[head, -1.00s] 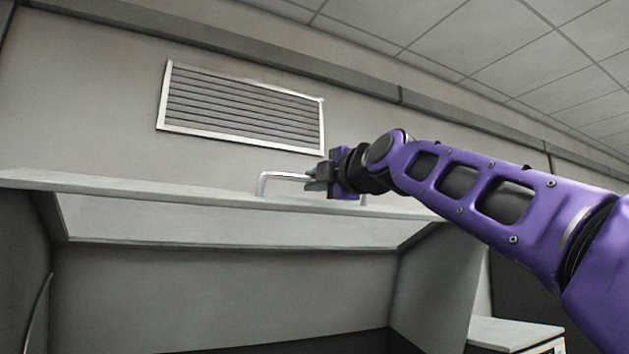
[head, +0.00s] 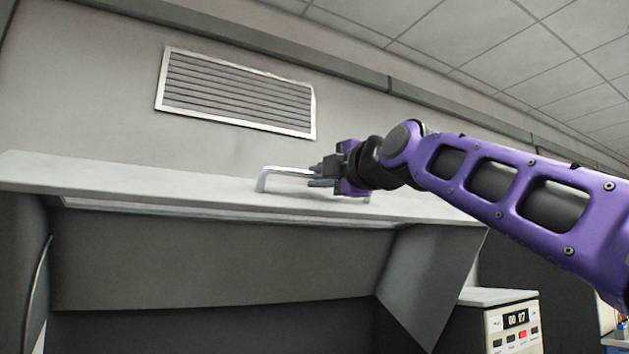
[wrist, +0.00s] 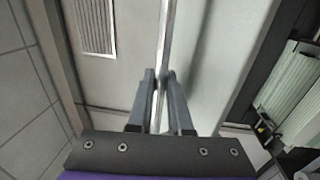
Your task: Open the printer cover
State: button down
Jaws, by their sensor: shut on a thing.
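The printer cover (head: 150,184) is a pale grey panel, raised and tilted over the dark open front of the printer in the head view. A silver bar handle (head: 285,171) stands on its upper face. My gripper (head: 314,176) is shut on the right part of this handle. In the wrist view, the two fingers of my gripper (wrist: 160,88) close around the handle bar (wrist: 165,35), with the pale cover (wrist: 215,50) to the right. The handle's right end is partly hidden behind my gripper in the head view.
A wall vent (head: 236,92) is above the cover. A pale cabinet (head: 512,318) with a small display and buttons stands at lower right. In the wrist view, stacked pale paper-like material (wrist: 298,100) lies at the right edge.

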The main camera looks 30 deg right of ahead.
jog(key=shift+f, duration=0.3)
jog(key=c, duration=0.8)
grip_release()
jog(key=shift+c, duration=0.2)
jog(key=shift+s, duration=0.15)
jog(key=shift+s+f, duration=0.1)
jog(key=shift+s, duration=0.2)
jog(key=s+f+b, duration=0.1)
jog(key=s, duration=1.5)
jog(key=shift+s+d+f, duration=0.25)
jog(key=shift+s+f, duration=0.05)
jog(key=shift+f, duration=0.05)
